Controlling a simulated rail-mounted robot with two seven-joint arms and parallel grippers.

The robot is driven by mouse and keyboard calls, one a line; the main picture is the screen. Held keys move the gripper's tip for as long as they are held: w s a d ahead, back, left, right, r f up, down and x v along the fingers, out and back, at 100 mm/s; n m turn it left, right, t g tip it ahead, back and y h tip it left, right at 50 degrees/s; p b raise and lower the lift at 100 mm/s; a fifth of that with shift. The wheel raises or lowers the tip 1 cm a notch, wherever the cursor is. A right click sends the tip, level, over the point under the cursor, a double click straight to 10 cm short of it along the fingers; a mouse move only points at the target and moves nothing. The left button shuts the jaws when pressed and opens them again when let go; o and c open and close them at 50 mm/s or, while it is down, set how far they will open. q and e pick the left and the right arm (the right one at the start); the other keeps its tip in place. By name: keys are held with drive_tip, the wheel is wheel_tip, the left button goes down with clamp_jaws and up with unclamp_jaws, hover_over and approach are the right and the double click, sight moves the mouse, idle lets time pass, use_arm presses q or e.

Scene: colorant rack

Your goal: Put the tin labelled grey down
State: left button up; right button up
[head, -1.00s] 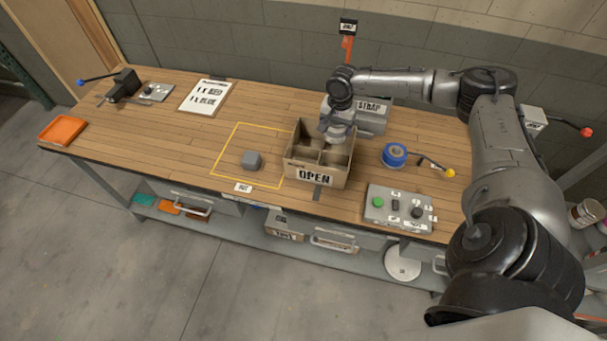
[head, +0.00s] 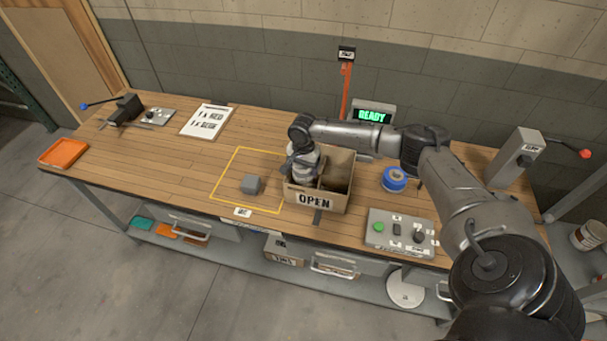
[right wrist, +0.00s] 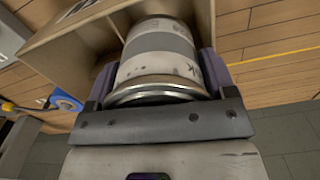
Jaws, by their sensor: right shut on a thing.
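My right gripper (right wrist: 158,85) is shut on a pale tin (right wrist: 160,55) with a grey band and a metal rim; its label cannot be read. In the head view the gripper (head: 303,172) points down at the left part of the open cardboard box (head: 330,203), whose front reads OPEN. The arm and gripper hide most of the tin there, and I cannot tell whether its base touches the box floor. In the wrist view the box wall (right wrist: 50,50) and dividers are beside the tin. My left gripper is not in view.
A blue tape roll (head: 395,179) and a button panel (head: 400,233) stand to the right. A display (head: 373,114) behind reads READY. The left tabletop has free room.

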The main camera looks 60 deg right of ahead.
sight(304, 176)
drive_tip(key=shift+f, duration=1.95)
drive_tip(key=shift+f, duration=0.1)
drive_tip(key=shift+f, duration=0.35)
drive_tip(key=shift+f, duration=0.15)
drive_tip(key=o, duration=1.1)
drive_tip(key=shift+c, duration=0.2)
